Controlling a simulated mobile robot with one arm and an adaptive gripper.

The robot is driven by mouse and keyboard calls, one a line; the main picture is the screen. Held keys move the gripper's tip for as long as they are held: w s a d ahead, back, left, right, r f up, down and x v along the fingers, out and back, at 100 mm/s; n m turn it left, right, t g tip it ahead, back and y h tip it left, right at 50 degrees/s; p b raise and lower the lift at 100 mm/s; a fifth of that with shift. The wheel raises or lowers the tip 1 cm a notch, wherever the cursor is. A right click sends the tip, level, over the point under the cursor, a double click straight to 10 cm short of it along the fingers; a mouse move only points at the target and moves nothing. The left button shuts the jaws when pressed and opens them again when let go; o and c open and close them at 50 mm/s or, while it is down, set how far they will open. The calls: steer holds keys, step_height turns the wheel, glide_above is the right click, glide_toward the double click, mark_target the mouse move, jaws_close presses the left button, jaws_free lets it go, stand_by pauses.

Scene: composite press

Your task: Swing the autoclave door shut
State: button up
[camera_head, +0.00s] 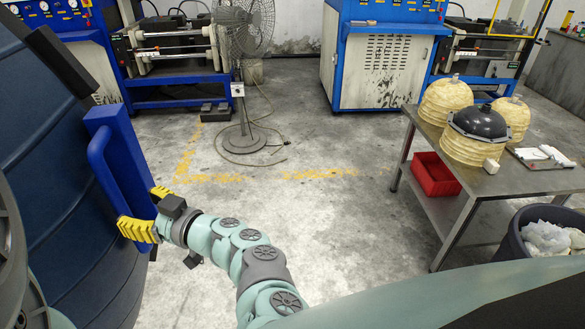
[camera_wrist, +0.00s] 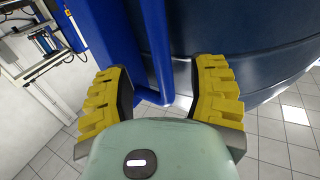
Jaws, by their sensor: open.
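The autoclave door (camera_head: 50,130) is a large dark blue ribbed shape at the left of the head view; it also curves across the wrist view (camera_wrist: 240,35). A bright blue handle (camera_head: 101,165) stands out from its edge, and in the wrist view its bar (camera_wrist: 157,50) appears between my fingers. My gripper (camera_head: 148,210) has yellow ridged fingers, spread open around the lower part of the handle. Both fingers show in the wrist view (camera_wrist: 165,78), one on each side of the bar. I cannot tell whether either touches it. The autoclave's opening is not clearly visible.
A steel table (camera_head: 440,180) at right holds yellowish wrapped domes (camera_head: 445,100) and a black dome. A red bin (camera_head: 435,174) sits below, a grey waste bin (camera_head: 515,235) nearby. A fan (camera_head: 243,100) and blue machines (camera_head: 375,65) stand behind. The middle floor is clear.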

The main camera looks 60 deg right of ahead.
mark_target(121, 200)
steer(key=p+x, duration=0.1)
steer(key=x, duration=0.5)
steer(key=shift+r, duration=0.1)
steer(key=shift+w+a, duration=0.2)
steer(key=shift+w, duration=0.45)
steer(key=shift+o, duration=0.2)
jaws_close()
